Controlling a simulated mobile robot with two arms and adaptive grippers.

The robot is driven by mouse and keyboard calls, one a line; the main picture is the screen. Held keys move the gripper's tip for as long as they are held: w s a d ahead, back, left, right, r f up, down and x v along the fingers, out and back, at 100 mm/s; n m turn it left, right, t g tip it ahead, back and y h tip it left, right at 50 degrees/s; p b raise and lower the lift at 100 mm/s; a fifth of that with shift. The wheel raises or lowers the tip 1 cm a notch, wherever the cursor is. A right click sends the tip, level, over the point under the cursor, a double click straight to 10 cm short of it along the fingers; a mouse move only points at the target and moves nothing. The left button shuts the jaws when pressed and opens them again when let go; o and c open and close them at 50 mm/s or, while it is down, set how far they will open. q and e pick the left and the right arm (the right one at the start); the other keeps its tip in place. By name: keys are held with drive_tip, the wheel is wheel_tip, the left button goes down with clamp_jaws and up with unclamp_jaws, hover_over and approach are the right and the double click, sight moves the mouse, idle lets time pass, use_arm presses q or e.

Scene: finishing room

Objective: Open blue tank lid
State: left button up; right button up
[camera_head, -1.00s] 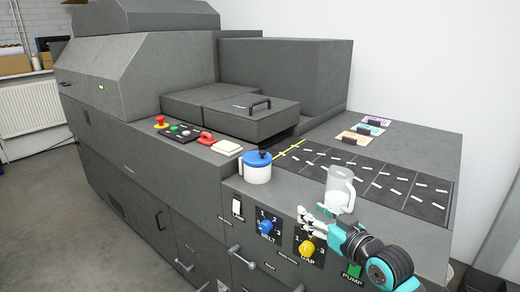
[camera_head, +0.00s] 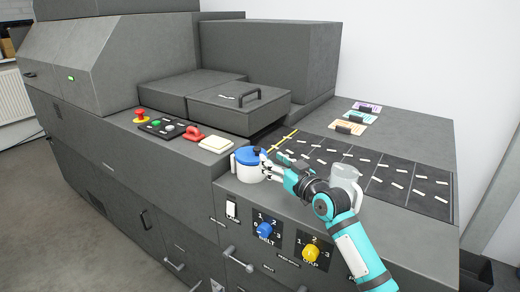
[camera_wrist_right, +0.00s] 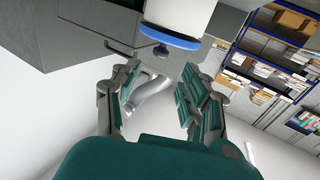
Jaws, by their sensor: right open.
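The tank is a white pot (camera_head: 247,173) with a blue lid (camera_head: 249,153) and a dark knob. It stands upright on the machine's front ledge, lid on. My right gripper (camera_head: 266,166) is at the tank's right side, close to the lid, and partly covers it. In the right wrist view the blue lid (camera_wrist_right: 172,37) and its dark knob (camera_wrist_right: 160,50) show just beyond my open right gripper (camera_wrist_right: 160,70), with nothing held between the fingers. Whether a finger touches the lid cannot be told. My left gripper is not in view.
A clear pitcher (camera_head: 346,176) stands right of the tank, partly behind my right arm. Blue (camera_head: 264,230) and yellow (camera_head: 311,252) knobs are on the front panel below. Left are a red part (camera_head: 194,133) and a cream pad (camera_head: 216,144).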

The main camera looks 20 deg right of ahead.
sight(259, 150)
drive_tip(key=x, duration=0.6)
drive_tip(key=shift+d, duration=0.1)
drive_tip(key=shift+w+a, duration=0.2)
drive_tip(key=shift+w, duration=0.4)
drive_tip(key=c, duration=0.9)
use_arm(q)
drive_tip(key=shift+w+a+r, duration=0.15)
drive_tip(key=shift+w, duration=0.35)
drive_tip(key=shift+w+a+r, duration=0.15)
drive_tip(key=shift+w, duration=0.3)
use_arm(e)
clamp_jaws()
